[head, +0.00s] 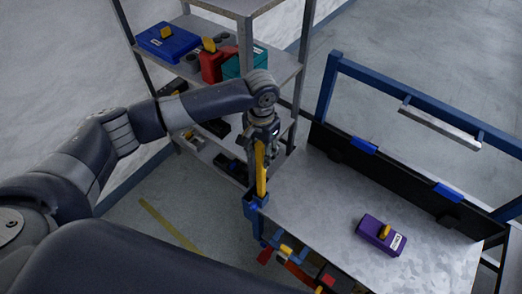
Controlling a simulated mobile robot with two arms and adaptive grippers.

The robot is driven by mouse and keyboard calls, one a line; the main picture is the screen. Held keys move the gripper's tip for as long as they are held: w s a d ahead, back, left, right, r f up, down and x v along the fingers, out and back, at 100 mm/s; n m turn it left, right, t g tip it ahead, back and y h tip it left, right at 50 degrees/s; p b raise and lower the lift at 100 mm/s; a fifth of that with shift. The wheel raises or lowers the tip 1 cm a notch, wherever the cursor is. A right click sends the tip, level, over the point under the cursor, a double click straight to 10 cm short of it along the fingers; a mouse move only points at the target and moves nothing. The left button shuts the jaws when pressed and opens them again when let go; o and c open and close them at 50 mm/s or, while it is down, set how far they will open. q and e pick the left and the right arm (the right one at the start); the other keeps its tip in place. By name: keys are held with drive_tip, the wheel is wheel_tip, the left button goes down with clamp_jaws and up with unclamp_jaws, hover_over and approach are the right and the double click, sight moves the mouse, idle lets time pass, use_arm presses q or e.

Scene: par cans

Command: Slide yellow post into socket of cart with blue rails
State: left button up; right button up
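The yellow post (261,175) stands nearly upright at the near left corner of the cart (310,189). My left gripper (262,146) is around the upper part of the post and appears shut on it, pointing down. The post's lower end meets the blue corner socket (253,204). I cannot tell how deep the post sits in the socket. The cart has a grey metal top and a blue rail frame (430,96) along its far side. My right gripper is not in view.
A purple case (381,235) with a yellow handle lies on the cart top. A shelf rack (283,68) with blue, red and teal cases stands close behind my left gripper. Tools with red parts (292,268) hang at the cart's near side.

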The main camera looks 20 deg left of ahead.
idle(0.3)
use_arm(q)
wheel_tip(320, 180, up, 12)
idle(0.4)
drive_tip(key=shift+f, duration=0.1)
idle(0.5)
